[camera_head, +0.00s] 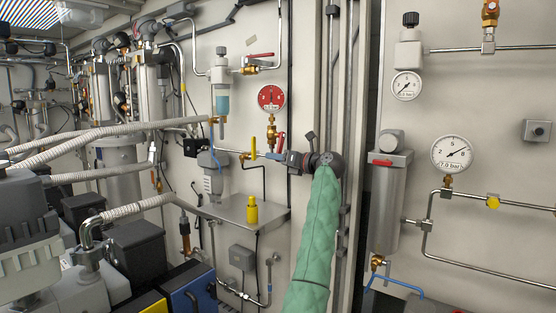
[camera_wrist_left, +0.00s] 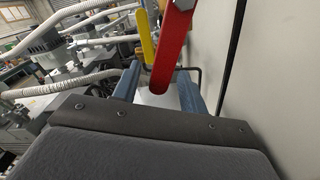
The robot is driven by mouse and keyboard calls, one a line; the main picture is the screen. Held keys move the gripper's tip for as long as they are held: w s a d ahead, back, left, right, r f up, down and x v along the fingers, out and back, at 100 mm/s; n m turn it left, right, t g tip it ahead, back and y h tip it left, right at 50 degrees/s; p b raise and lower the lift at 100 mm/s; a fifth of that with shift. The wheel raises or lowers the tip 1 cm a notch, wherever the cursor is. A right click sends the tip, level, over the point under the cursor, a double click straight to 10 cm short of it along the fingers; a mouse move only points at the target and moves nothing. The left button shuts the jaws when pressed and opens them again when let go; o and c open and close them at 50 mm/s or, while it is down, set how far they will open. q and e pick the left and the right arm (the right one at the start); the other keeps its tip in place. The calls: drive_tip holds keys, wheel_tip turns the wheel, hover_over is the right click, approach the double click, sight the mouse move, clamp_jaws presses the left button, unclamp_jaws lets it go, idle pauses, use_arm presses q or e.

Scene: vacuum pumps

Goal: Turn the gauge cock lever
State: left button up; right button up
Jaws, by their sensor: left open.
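The red-faced gauge (camera_head: 271,97) is on the wall, with a brass cock (camera_head: 271,128) below it. A red lever (camera_wrist_left: 172,48) hangs down at the mouth of my left gripper in the left wrist view. My left gripper (camera_head: 276,149) is at the wall just below the cock, and its blue fingers (camera_wrist_left: 158,85) are apart. In the head view the gripper partly covers the lever. My right gripper is not in view.
A yellow lever (camera_head: 253,147) on the pipe is close left of the gripper. A metal shelf (camera_head: 228,210) with a yellow bottle (camera_head: 252,211) is below. Vertical conduits (camera_head: 342,60) run behind my wrist. Pumps and ribbed hoses (camera_head: 90,138) fill the left side.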

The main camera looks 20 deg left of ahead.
use_arm(q)
drive_tip(key=shift+d, duration=0.15)
drive_tip(key=shift+v, duration=0.85)
drive_tip(key=b+v, duration=0.1)
drive_tip(key=v, duration=0.4)
drive_tip(key=shift+s+d+b, duration=0.2)
drive_tip(key=shift+d+b, duration=0.1)
drive_tip(key=shift+d, duration=0.05)
idle(0.3)
drive_tip(key=shift+r, duration=0.2)
